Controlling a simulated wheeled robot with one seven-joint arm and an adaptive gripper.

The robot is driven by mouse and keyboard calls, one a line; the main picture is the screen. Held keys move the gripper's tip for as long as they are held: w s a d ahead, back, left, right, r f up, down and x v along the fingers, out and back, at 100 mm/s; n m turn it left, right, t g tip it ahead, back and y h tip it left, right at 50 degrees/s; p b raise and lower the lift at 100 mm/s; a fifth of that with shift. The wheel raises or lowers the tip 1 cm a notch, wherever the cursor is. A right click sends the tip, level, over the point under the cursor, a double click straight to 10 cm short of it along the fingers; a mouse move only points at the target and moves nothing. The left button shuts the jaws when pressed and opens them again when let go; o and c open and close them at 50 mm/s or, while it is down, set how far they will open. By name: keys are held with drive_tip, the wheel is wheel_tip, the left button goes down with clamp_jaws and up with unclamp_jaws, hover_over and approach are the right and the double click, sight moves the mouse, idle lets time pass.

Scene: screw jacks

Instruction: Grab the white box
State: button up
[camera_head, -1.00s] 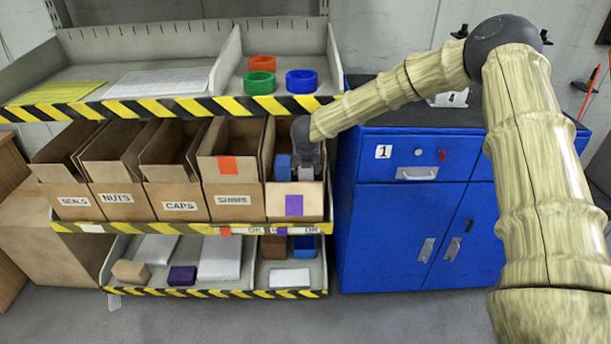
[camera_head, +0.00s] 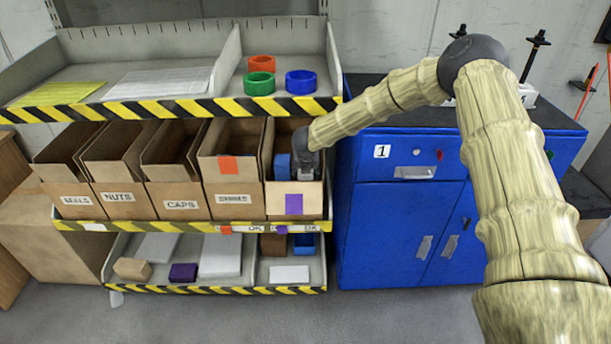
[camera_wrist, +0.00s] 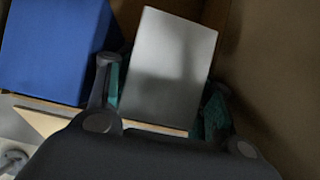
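The white box (camera_wrist: 168,66) shows in the wrist view as a pale block standing slightly tilted between my two fingers. My gripper (camera_wrist: 161,95) is open, with a teal-padded finger on either side of the box's lower part. Whether the pads touch it is hard to tell. In the head view my gripper (camera_head: 306,163) reaches down into the rightmost cardboard bin (camera_head: 279,203), which has a purple tag. The bin's front wall and my gripper hide most of what is inside.
A blue box (camera_wrist: 52,48) stands left of the white box in the bin. Brown bin walls (camera_wrist: 285,60) are close on the right. A yellow-black striped shelf (camera_head: 180,107) lies above, and a blue cabinet (camera_head: 400,220) stands to the right.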

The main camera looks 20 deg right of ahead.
drive_tip(key=c, duration=0.7)
drive_tip(key=shift+r, duration=0.1)
drive_tip(key=shift+s+a+r+t+h+b, duration=0.15)
drive_tip(key=shift+s+t+b, duration=0.3)
drive_tip(key=shift+b, duration=0.45)
drive_tip(key=shift+s+a+r+t+h+b, duration=0.1)
drive_tip(key=shift+s+t+h+b, duration=0.1)
drive_tip(key=shift+t+b, duration=0.5)
drive_tip(key=shift+s+a+r+t+h+b, duration=0.15)
drive_tip(key=shift+s+t+b, duration=0.2)
drive_tip(key=shift+b, duration=0.7)
